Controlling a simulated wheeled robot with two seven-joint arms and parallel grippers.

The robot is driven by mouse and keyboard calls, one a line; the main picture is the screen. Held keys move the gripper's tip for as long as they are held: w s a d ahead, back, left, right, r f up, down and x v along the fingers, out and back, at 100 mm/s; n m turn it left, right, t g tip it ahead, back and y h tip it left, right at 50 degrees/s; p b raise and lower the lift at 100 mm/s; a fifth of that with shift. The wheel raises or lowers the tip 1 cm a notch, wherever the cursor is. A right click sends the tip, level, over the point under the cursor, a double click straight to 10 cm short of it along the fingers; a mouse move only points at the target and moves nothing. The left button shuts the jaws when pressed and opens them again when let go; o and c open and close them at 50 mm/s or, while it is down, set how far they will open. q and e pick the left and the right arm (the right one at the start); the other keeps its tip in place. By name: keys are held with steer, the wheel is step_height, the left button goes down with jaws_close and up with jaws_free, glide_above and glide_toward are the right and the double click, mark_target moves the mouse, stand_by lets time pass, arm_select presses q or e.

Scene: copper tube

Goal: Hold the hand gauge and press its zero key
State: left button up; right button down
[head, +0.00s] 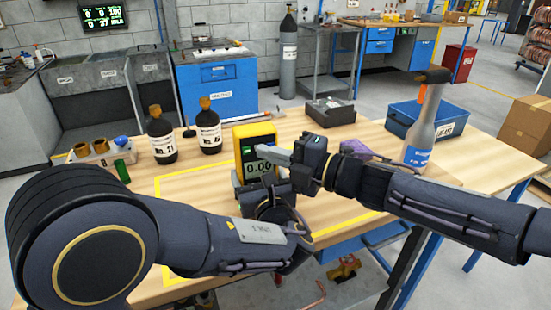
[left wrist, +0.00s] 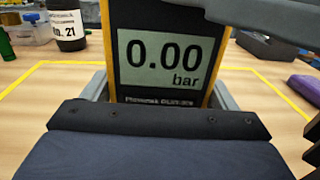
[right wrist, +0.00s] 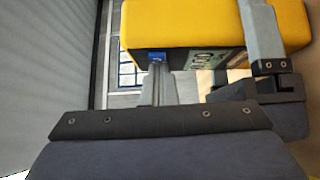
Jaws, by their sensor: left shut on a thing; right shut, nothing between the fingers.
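The hand gauge (head: 255,133) is yellow and black and stands upright above the table; its display reads 0.00, and "bar" shows in the left wrist view (left wrist: 160,55). My left gripper (head: 260,184) is shut on the lower part of the gauge, one finger on each side. My right gripper (head: 272,155) is shut and empty, its fingertips in front of the gauge face, above the display. In the right wrist view a small blue key (right wrist: 157,57) shows on the gauge (right wrist: 190,22), right at the tip of the closed fingers (right wrist: 158,80). I cannot tell whether they touch.
Two dark bottles (head: 161,136) (head: 208,130) stand left of the gauge. Yellow tape marks the table (head: 200,175).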

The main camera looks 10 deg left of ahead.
arm_select(q)
steer(key=shift+d+f, duration=0.15)
steer(key=shift+f, duration=0.1)
arm_select(e)
steer(key=shift+d+f, duration=0.15)
steer(key=shift+f, duration=0.1)
steer(key=shift+s+d, duration=0.15)
steer(key=shift+s, duration=0.1)
steer(key=s+v, duration=0.2)
steer(key=v, duration=1)
steer(key=shift+s+a+r, duration=0.25)
steer(key=shift+s, duration=0.1)
arm_select(q)
steer(key=o, duration=1.3)
steer(key=shift+r, duration=0.1)
steer(key=shift+c, duration=0.2)
steer(key=shift+s, duration=0.1)
arm_select(e)
steer(key=shift+w, duration=0.1)
